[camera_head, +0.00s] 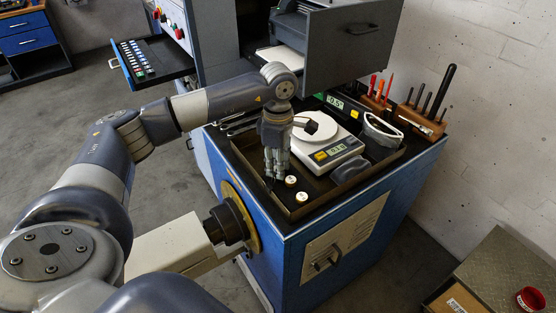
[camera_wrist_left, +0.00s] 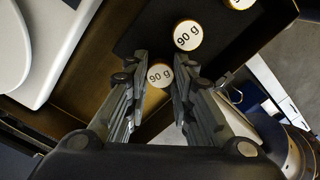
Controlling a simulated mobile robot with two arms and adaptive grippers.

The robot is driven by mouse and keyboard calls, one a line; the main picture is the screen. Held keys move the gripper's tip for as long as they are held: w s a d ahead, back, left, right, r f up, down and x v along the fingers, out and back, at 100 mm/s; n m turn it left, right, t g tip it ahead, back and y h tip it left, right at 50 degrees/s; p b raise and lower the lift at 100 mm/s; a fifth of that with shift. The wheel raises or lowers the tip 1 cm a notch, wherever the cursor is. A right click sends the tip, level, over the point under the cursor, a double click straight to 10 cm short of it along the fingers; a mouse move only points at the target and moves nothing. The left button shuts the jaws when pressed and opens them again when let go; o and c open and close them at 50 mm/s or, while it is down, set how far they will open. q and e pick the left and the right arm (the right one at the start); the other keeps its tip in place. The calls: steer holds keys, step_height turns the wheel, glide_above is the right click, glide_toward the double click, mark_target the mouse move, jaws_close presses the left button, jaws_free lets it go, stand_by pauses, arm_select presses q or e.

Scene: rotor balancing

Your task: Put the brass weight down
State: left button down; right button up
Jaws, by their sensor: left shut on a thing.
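My left gripper (camera_head: 275,176) points down over the tray on the blue cabinet, left of the white scale. In the left wrist view, my left gripper (camera_wrist_left: 155,88) is shut on a brass weight (camera_wrist_left: 159,75) with a white top marked 90 g. The fingers hide this weight in the head view. A second 90 g weight (camera_wrist_left: 187,35) and a third weight (camera_wrist_left: 239,3), cut off by the frame edge, sit beyond the fingertips. Two weights show in the head view, one (camera_head: 290,180) close beside the fingers and one (camera_head: 302,196) nearer the tray's front. I cannot tell the held weight's height.
The white scale (camera_head: 327,152) stands in the tray (camera_head: 322,187). A dark grey object (camera_head: 350,169) and a pale looped object (camera_head: 382,132) lie right of it. Wooden tool holders (camera_head: 421,121) stand at the back right. An open grey drawer (camera_head: 352,42) overhangs the back.

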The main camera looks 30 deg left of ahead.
arm_select(q)
steer(key=shift+f, duration=0.15)
steer(key=c, duration=1.4)
jaws_free()
steer(key=shift+o, duration=0.2)
